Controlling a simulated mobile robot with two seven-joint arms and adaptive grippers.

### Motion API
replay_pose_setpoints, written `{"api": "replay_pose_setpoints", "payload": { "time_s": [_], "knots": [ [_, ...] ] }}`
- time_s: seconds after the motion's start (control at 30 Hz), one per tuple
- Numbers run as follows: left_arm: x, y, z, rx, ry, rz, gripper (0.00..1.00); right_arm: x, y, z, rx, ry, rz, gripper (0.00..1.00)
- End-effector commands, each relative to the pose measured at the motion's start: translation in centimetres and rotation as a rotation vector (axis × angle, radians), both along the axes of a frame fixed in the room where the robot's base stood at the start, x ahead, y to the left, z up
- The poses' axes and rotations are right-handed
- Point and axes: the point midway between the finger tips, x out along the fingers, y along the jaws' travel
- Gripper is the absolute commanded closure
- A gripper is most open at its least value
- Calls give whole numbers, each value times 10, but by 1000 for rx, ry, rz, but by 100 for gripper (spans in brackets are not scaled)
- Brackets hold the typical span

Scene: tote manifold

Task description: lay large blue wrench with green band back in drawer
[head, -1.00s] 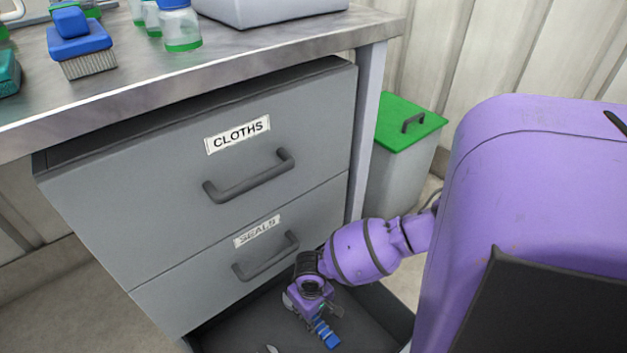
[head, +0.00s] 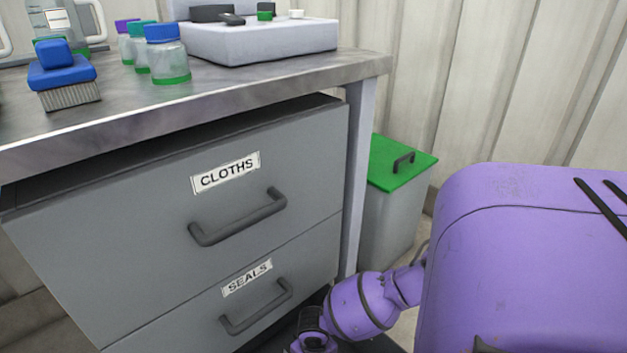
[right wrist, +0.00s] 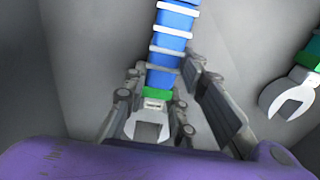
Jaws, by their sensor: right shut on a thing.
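The large blue wrench (right wrist: 171,45) shows in the right wrist view, with pale bands along its blue handle, a green band and a grey open-ended jaw nearest my wrist. My right gripper (right wrist: 164,80) is shut on it, with fingers on both sides of the handle near the green band. Grey drawer surfaces lie around and below it; I cannot tell if the wrench touches the drawer floor. In the head view the open bottom drawer (head: 268,346) barely shows at the lower edge, and the gripper and wrench are cut off. My left gripper is out of view.
A second wrench (right wrist: 290,92) with a green band lies to the right in the wrist view. Above the open drawer are the shut SEALS drawer (head: 185,320) and CLOTHS drawer (head: 130,200). A grey bin with a green lid (head: 395,165) stands beside the bench.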

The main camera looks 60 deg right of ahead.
Motion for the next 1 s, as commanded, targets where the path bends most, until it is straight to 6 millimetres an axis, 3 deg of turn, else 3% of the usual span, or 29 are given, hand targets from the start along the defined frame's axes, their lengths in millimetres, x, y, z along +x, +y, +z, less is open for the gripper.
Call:
{"api": "replay_pose_setpoints", "payload": {
  "time_s": [0.17, 0.57, 1.0],
  "knots": [
    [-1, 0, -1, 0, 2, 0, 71, 0, 0, 0, 0, 0, 0, 57],
    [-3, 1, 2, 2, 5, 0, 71, 0, 0, 9, 0, 0, 1, 57],
    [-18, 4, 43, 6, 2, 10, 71, 0, 0, 99, 0, -2, 0, 57]
  ]
}}
